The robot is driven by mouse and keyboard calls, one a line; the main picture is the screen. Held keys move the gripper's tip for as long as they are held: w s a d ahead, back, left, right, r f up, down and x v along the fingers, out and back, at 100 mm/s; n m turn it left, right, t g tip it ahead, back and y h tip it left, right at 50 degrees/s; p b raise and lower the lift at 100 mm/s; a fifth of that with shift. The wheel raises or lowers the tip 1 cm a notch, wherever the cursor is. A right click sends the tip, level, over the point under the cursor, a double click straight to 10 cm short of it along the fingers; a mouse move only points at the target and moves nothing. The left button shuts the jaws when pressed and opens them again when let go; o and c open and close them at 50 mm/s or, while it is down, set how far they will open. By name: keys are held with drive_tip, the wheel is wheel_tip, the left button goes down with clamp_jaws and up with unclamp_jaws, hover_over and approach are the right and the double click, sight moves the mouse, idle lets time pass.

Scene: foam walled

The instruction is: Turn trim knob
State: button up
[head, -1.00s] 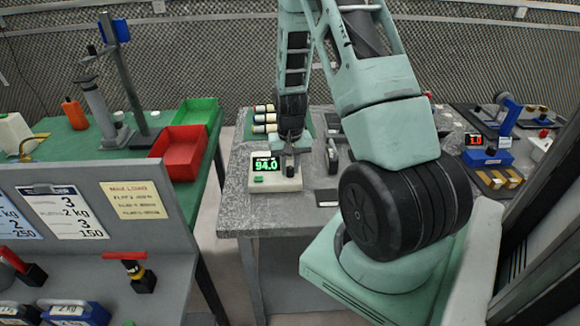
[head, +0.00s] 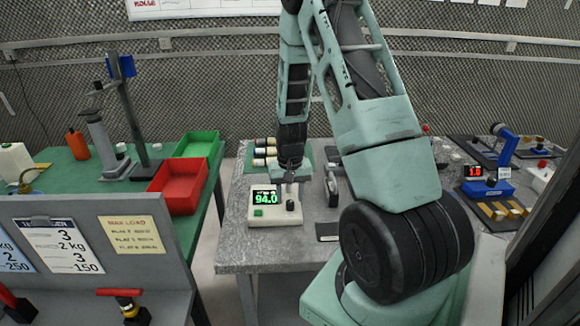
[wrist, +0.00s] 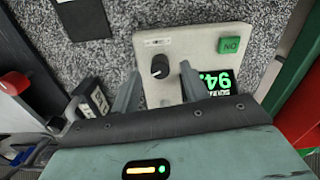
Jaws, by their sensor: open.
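The trim knob is a small black knob (wrist: 160,67) with a pale pointer mark, on a cream box (head: 262,217) on the grey table. The knob also shows in the head view (head: 290,205). The box's green display (head: 265,196) reads 94.0, and a green button (wrist: 230,45) sits beside it. In the wrist view my gripper (wrist: 158,80) is open, its two fingers on either side of the knob and apart from it. In the head view my gripper (head: 290,174) is over the box's right part, just above the knob. The wrist view shows the display partly hidden behind one finger.
Several pale bottles (head: 264,152) lie behind the box. A dark flat pad (head: 327,232) lies right of it. A red bin (head: 179,186) and a green bin (head: 197,147) stand on the left table. A blue device (head: 488,188) with a red display is at the right.

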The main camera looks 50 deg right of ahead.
sight(290, 202)
wheel_tip(290, 202, up, 16)
drive_tip(key=b, duration=0.1)
drive_tip(key=shift+f, duration=0.15)
idle(0.6)
drive_tip(key=s+a+r+n, duration=0.1)
drive_tip(key=a+n, duration=0.7)
drive_tip(key=a, duration=1.9)
drive_tip(key=s+a+n, duration=0.8)
drive_tip(key=s+a, duration=0.5)
drive_tip(key=s, duration=0.3)
drive_tip(key=shift+a+f+y, duration=0.3)
drive_tip(key=shift+f, duration=0.1)
